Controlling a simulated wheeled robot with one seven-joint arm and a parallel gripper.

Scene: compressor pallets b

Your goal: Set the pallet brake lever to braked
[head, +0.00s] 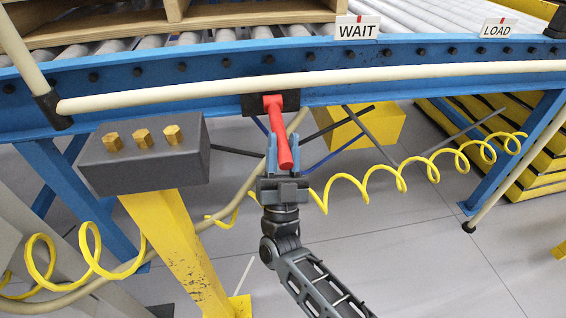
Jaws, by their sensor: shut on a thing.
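The brake lever (277,118) is a red handle on a dark mounting plate (257,105) fixed to the blue conveyor rail. It hangs down from the plate, tilted slightly so that its lower end lies a little to the right. My gripper (279,153) reaches up from below, and its blue fingers sit on either side of the lever's lower part. It is shut on the lever. No mark naming a braked position is visible. A wooden pallet (205,15) rests on the rollers at the top left.
A grey box with brass hex knobs (145,155) stands on a yellow post left of my gripper. A cream rail (400,76) runs along the conveyor. Signs read WAIT (357,28) and LOAD (497,28). A coiled yellow hose (365,170) hangs at right. Floor below right is clear.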

